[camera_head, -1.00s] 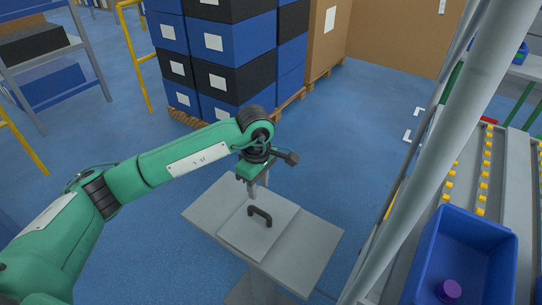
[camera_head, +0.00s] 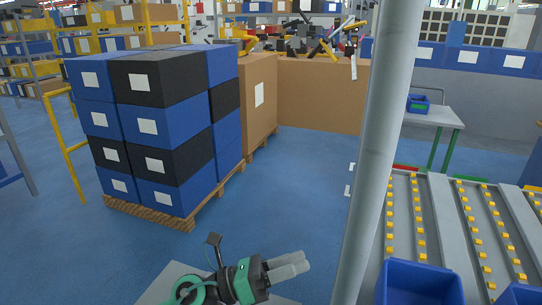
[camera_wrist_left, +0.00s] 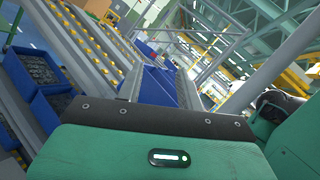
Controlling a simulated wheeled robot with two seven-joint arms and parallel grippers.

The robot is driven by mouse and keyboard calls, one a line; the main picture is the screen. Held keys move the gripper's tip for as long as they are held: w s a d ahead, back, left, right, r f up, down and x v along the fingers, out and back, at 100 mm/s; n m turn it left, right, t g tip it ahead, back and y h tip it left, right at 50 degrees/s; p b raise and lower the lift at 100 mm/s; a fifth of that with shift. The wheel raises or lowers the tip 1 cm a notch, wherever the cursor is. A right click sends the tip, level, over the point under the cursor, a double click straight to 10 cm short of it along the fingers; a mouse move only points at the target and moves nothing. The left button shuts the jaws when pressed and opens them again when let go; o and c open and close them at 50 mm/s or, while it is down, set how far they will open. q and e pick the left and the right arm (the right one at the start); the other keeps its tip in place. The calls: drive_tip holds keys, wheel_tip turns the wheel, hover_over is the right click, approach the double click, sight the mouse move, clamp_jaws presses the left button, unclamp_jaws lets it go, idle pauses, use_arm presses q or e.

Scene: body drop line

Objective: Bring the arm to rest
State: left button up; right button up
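My left gripper (camera_head: 305,261) shows at the bottom centre of the head view, with its green wrist and two pale grey fingers pointing right. The fingers lie side by side, close together, with nothing seen between them. The gripper is above the grey stand (camera_head: 152,291), of which only a top edge shows at the bottom. My right gripper is not in view.
A grey post (camera_head: 378,150) stands right of the gripper. Beyond it are a roller conveyor (camera_head: 436,220) and a blue crate (camera_head: 420,285). Stacked blue and black boxes (camera_head: 160,120) stand on a pallet at left. The blue floor (camera_head: 290,190) between is clear.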

use_arm(q)
drive_tip(key=w+a+f+n+t+y, duration=0.1)
drive_tip(key=w+a+n+t+y, duration=0.2)
drive_tip(key=a+n+t+y, duration=0.7)
drive_tip(key=w+a+f+n+t+y, duration=0.15)
drive_tip(key=a+n+t, duration=0.35)
drive_tip(key=n, duration=1.1)
drive_tip(key=s+a+f+n+g+y, duration=0.2)
drive_tip(key=a+f+n+y, duration=0.25)
drive_tip(key=f+n, duration=0.2)
drive_tip(key=s+a+f+n+g+y, duration=0.25)
drive_tip(key=a+f+n+y, duration=0.2)
drive_tip(key=f, duration=0.25)
drive_tip(key=s+a+f+n+g, duration=0.1)
drive_tip(key=s+f+n+g, duration=0.2)
drive_tip(key=s+f+g, duration=0.5)
drive_tip(key=s+a+f+n+g, duration=0.2)
drive_tip(key=s+f+n+g, duration=0.15)
drive_tip(key=s, duration=0.85)
wheel_tip(320, 180, down, 32)
drive_tip(key=s+a+f+g, duration=0.2)
drive_tip(key=s+a+f, duration=0.1)
drive_tip(key=s+f, duration=1.6)
drive_tip(key=shift+s+f, duration=0.3)
drive_tip(key=shift+s, duration=0.15)
